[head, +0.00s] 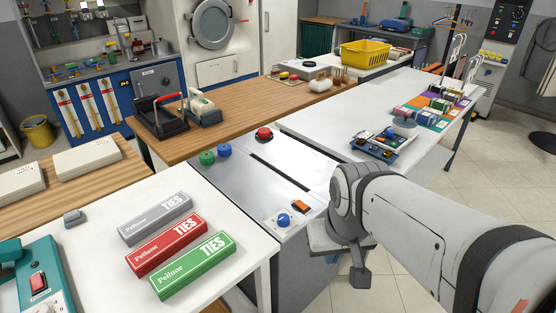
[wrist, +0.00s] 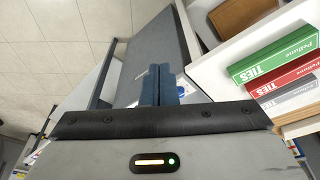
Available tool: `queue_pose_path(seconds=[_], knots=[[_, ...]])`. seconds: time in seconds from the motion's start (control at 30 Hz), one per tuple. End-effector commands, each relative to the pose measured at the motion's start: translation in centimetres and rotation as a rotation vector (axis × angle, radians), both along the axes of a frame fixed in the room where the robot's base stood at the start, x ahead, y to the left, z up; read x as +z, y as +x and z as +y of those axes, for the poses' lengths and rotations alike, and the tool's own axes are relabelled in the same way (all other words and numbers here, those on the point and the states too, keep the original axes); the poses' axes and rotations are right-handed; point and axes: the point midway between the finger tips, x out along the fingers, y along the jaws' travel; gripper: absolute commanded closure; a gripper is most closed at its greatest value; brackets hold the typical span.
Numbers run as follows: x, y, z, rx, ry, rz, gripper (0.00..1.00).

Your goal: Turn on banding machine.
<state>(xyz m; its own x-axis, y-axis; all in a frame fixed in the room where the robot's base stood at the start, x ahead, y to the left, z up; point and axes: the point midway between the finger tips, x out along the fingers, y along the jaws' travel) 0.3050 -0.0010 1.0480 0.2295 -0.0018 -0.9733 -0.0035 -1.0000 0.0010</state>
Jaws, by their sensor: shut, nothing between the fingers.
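The banding machine (head: 250,195) looks to be the cabinet with a brushed-metal top and a dark slot, between two white tables. On its near end are an orange switch (head: 301,206) in a dark frame and a blue knob (head: 284,219) on a pale plate. Green and blue knobs (head: 216,155) and a red button (head: 264,134) sit at its far end. I cannot tell whether the switch is on. My gripper (head: 360,277) hangs right of the machine's near end, apart from the switch.
Grey, red and green TIES boxes (head: 180,244) lie on the left white table (head: 225,284). The right white table (head: 330,127) holds a tray of parts (head: 375,147) and coloured packs. My arm spans the right foreground. Open tiled floor (head: 500,200) lies to the right.

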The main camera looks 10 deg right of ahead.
Motion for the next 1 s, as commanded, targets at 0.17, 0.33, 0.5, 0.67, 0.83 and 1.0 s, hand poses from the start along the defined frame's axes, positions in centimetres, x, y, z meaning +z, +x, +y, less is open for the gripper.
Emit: queue_pose_path(seconds=[0.17,0.33,0.5,0.67,0.83,1.0], knots=[[1.0,3.7,-1.7,-0.079,0.03,0.012,1.0],[1.8,11.2,-1.7,-0.261,0.092,0.035,1.0],[1.0,19.6,-1.7,-0.466,0.157,0.061,1.0],[-1.4,26.9,-2.0,-0.652,0.214,0.087,1.0],[-4.3,32.5,-2.3,-0.806,0.257,0.111,1.0],[-6.1,35.2,-2.5,-0.888,0.281,0.122,1.0]])
